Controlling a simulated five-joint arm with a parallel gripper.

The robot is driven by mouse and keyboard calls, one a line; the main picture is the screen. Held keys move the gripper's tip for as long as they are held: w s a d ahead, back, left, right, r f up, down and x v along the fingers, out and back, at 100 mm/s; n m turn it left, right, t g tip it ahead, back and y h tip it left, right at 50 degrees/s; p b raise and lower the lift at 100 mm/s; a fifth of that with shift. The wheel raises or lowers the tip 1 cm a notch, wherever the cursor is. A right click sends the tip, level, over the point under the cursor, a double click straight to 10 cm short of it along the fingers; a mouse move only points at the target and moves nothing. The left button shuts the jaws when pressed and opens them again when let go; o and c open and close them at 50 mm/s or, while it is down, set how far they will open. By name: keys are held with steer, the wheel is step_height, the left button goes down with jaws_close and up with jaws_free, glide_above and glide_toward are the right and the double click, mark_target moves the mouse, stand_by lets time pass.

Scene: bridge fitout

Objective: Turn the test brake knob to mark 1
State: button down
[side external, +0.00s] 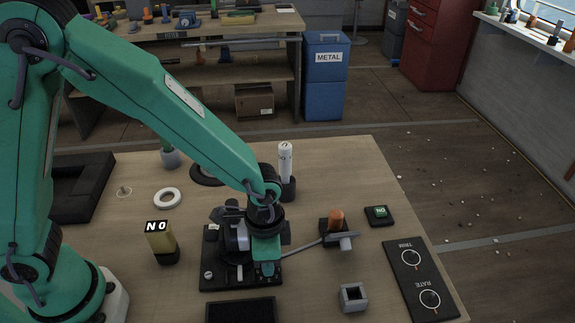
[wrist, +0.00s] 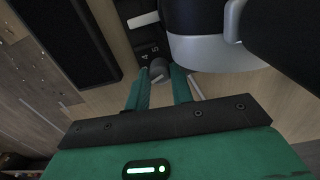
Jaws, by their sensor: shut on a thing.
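The test brake is a dark base plate (side external: 215,283) with a grey and black drum (side external: 238,236) on it, in the middle of the bench. My gripper (side external: 267,275) is down at its right front side. In the wrist view the fingers (wrist: 160,85) stand on both sides of a small grey knob (wrist: 158,69) and are shut on it. Marks, seemingly 4 and 5, show on the dark plate (wrist: 147,48) beyond the knob. The other marks and the knob's pointer are hidden or cannot be made out. In the side view my gripper hides the knob.
The drum's light rim (wrist: 205,52) stands close beside the fingers. A lever with an orange post (side external: 336,220), a grey square socket (side external: 353,297) and a TRIM/RATE panel (side external: 421,280) lie to the right. A yellow NO block (side external: 160,238) stands left. A dark tray (side external: 241,311) is in front.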

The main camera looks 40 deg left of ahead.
steer(key=shift+n, duration=0.3)
steer(key=n, duration=0.9)
steer(key=shift+n, duration=0.3)
stand_by(0.3)
steer(key=c, duration=1.2)
jaws_free()
